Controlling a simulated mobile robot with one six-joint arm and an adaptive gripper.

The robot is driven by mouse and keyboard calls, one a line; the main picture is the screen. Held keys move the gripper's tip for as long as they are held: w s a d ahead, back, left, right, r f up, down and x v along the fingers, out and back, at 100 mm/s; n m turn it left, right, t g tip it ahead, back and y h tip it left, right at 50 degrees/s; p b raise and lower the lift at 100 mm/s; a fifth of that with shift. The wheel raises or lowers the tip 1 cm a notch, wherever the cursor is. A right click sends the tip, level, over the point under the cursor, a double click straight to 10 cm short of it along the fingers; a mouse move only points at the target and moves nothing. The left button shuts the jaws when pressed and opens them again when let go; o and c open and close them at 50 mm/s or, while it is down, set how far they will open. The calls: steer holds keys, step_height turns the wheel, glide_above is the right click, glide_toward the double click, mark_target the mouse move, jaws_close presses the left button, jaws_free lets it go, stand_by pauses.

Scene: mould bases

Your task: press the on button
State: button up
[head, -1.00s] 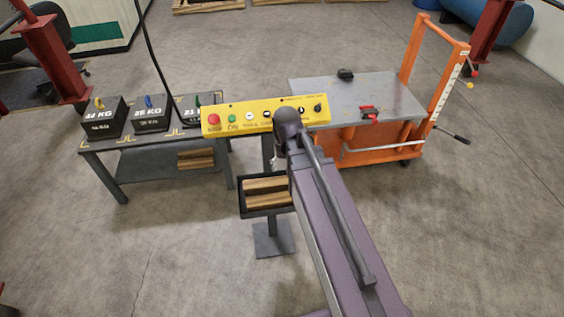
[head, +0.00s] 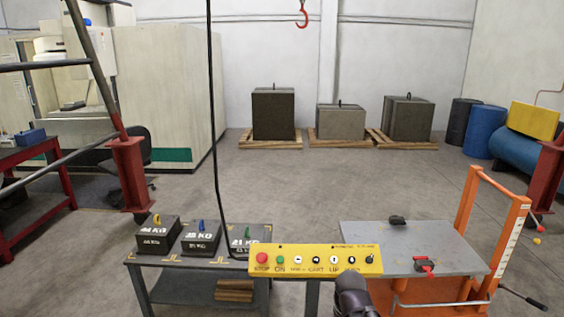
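A yellow control panel (head: 313,260) stands upright at the lower middle of the head view. Its green ON button (head: 280,260) is near the left end, just right of the red STOP button (head: 262,258). Several white and black controls follow to the right. My arm comes up from the bottom edge in front of the panel's right part. The gripper's fingers do not show, so I cannot tell its opening or whether it touches anything.
Left of the panel, a dark table (head: 200,261) bears three labelled weights (head: 201,239). Right of it stands an orange lift cart (head: 465,235) with a grey top. Mould blocks (head: 273,113) rest on pallets at the back wall. A black cable (head: 212,120) hangs down near the panel. The middle floor is clear.

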jaws_close()
stand_by(1.2)
